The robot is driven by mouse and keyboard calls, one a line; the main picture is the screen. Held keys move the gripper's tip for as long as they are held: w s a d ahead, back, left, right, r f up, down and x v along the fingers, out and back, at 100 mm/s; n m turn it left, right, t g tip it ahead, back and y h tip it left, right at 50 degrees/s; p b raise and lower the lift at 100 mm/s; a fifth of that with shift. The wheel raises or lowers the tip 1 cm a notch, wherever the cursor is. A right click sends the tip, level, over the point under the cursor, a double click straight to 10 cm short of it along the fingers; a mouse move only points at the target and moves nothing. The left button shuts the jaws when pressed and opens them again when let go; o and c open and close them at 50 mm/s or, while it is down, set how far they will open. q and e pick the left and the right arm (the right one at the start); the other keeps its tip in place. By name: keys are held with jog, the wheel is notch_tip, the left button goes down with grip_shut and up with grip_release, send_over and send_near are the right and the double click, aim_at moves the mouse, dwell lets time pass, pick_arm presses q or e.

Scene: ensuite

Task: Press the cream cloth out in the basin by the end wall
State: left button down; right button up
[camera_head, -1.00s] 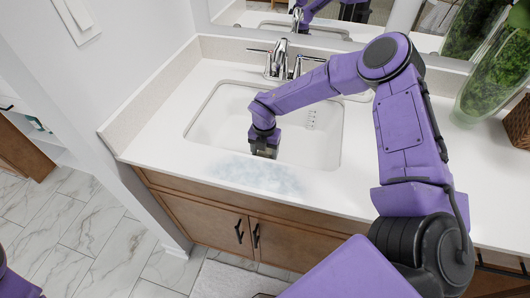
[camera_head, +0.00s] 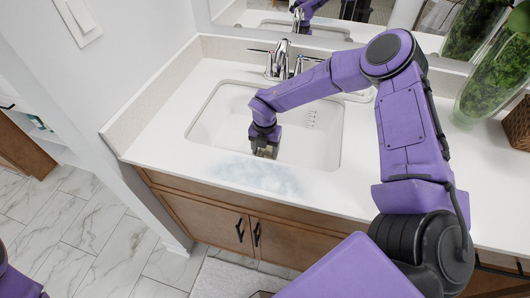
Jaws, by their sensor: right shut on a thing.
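The white basin (camera_head: 222,112) is set into the counter beside the end wall, below the faucet. My right gripper (camera_head: 264,152) reaches down into the front part of the basin. It is shut, with a small tan-cream bit showing at its fingers, which I take as the cream cloth (camera_head: 262,153). The rest of the cloth is hidden by the gripper and the basin's front edge, so I cannot tell its shape. My left gripper is out of view.
A chrome faucet (camera_head: 280,62) with two handles stands behind the basin. A pale bluish, wet-looking patch (camera_head: 255,178) lies on the counter in front. A glass vase with greenery (camera_head: 492,80) and a brown basket (camera_head: 518,124) stand at right.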

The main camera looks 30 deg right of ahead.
aim_at(265, 151)
notch_tip(265, 151, up, 19)
jog(key=p, duration=1.2)
jog(key=shift+f, duration=0.2)
jog(key=shift+f, duration=0.1)
